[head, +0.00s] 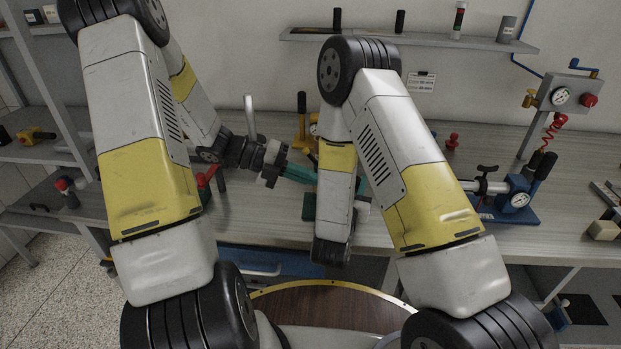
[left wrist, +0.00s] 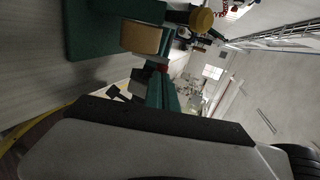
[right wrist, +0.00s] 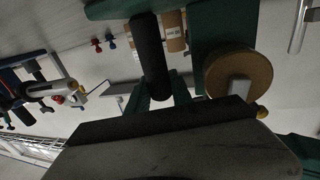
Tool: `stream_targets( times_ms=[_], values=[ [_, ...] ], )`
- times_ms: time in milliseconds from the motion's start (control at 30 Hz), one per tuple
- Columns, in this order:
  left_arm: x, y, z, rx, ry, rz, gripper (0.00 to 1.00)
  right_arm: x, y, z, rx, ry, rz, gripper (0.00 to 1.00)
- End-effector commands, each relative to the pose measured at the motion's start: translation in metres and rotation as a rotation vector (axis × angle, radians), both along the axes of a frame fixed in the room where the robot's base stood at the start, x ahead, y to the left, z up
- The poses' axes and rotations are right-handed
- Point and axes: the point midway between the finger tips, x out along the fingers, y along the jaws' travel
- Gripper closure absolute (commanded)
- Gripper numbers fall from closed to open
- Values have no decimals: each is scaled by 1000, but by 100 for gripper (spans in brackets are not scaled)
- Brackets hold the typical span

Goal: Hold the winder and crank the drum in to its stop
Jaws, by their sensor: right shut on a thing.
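The green winder (head: 309,205) stands on the bench, mostly hidden behind my right forearm in the head view. The right wrist view shows its green frame (right wrist: 212,28), a tan round drum (right wrist: 240,72) and a black crank handle (right wrist: 151,62). My right gripper (right wrist: 155,97) is shut on the black handle, its teal fingers around the lower end. In the left wrist view, the green frame (left wrist: 90,30) and a tan roll (left wrist: 141,38) lie just beyond my left gripper (left wrist: 163,88). Its teal fingers look close together; whether they touch the winder is unclear. In the head view, the left gripper (head: 300,172) points right, towards the winder.
A blue gauge fixture (head: 515,200) with a black lever stands right on the bench. A yellow-handled tool (head: 301,125) stands behind. A gauge panel (head: 566,95) with a red coiled hose is at the back right. A wall shelf (head: 410,38) holds small cylinders.

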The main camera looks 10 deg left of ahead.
Motion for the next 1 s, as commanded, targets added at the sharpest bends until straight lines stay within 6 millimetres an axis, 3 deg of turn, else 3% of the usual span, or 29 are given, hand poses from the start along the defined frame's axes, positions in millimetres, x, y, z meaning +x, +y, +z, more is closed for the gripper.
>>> stream_targets(
  times_ms=[633,1000],
  values=[
    [0,-11,4,113,4,-8,100,-1,2,-1,2,4,5,100],
    [-1,-26,7,318,14,-10,100,-1,5,-1,6,3,11,100]
  ],
)
